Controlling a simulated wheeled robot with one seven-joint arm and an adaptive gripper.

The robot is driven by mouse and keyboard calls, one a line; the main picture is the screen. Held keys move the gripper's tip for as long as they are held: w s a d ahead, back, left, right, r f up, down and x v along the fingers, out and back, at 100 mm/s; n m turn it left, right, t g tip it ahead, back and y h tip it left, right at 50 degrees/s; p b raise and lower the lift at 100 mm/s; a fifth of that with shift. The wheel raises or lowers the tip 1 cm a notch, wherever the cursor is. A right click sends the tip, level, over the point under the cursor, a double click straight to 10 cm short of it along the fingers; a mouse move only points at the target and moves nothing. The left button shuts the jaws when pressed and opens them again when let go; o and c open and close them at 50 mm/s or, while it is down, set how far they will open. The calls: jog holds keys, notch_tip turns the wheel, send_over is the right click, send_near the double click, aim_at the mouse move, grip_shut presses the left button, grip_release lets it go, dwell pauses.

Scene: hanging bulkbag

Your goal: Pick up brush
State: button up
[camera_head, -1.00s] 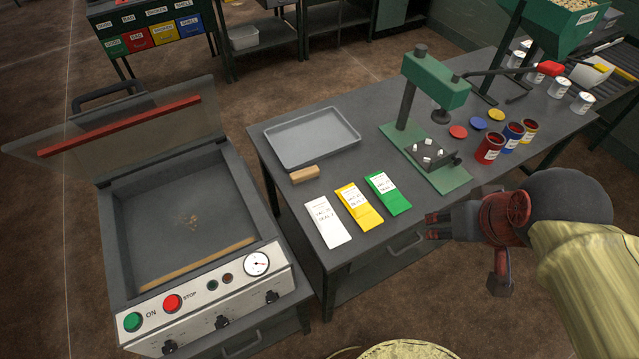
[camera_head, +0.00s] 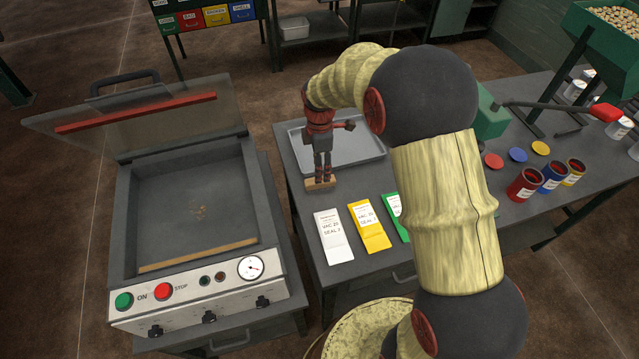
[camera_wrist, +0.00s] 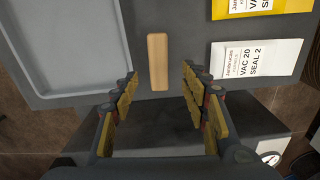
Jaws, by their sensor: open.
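The brush shows as a small tan wooden block (camera_head: 310,187) on the grey table, just in front of the metal tray, partly covered by my gripper in the head view. In the wrist view the block (camera_wrist: 158,62) lies lengthwise ahead of the gap between my fingers, with its near end close to the fingertips. No bristles are visible. My gripper (camera_head: 321,181) points down over it. In the wrist view my gripper (camera_wrist: 159,82) is open and empty, with yellow-padded fingers on both sides.
The metal tray (camera_head: 356,151) lies behind the block. White (camera_head: 333,238), yellow (camera_head: 370,228) and green (camera_head: 394,217) labelled packets lie in front. The open vacuum sealer (camera_head: 130,215), with crumbs inside, stands left. Paint cans (camera_head: 523,184) stand right. My arm hides most of the press.

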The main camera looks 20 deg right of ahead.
notch_tip(320, 180, down, 8)
jog(key=shift+w+r+b, duration=0.1)
jog(key=shift+w+b, duration=0.05)
jog(key=shift+b, duration=0.8)
jog(key=c, duration=0.3)
jog(key=c, duration=0.8)
grip_shut()
